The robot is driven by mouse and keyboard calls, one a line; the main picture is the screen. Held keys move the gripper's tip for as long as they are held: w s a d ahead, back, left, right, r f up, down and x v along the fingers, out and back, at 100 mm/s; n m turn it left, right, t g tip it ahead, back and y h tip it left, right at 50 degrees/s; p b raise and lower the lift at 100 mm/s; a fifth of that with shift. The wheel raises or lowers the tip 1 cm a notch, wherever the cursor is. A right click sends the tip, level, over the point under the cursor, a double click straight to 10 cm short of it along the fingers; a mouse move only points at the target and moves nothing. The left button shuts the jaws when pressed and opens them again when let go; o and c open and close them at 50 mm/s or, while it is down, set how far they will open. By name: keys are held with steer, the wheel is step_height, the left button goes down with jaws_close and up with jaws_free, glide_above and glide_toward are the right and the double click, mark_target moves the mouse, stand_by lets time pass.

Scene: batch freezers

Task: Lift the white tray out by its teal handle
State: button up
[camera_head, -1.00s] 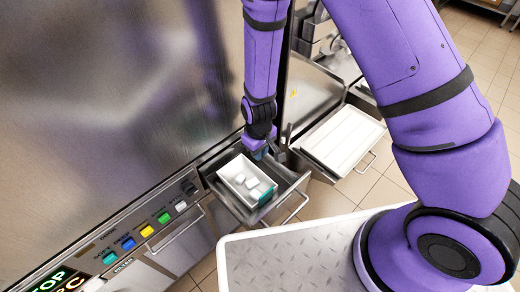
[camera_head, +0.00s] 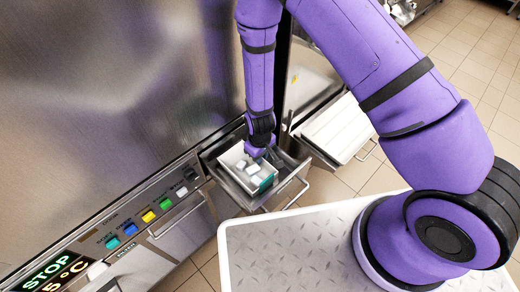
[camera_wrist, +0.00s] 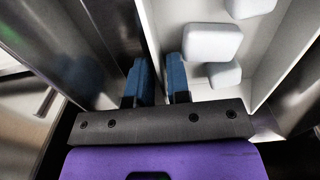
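The white tray (camera_head: 229,162) sits in an open metal drawer and holds several small white blocks (camera_head: 253,168). Its teal handle (camera_head: 265,184) shows on the tray's front right side in the head view; I do not see it in the wrist view. My gripper (camera_head: 262,152) is low at the tray's rear right side. In the wrist view its two blue fingers (camera_wrist: 161,80) are apart, one on each side of the tray's wall (camera_wrist: 152,32), with a gap between them. White blocks (camera_wrist: 211,43) lie beside the right finger. Contact with the wall cannot be told.
The drawer's front and bar handle (camera_head: 287,195) stand out from the cabinet. A second open drawer with a white top (camera_head: 336,128) is to the right. Coloured buttons (camera_head: 130,229) line the panel at left. My flat base top is in front.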

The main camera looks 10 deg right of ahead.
steer(key=shift+f, duration=0.3)
jaws_close()
steer(key=shift+s, duration=0.15)
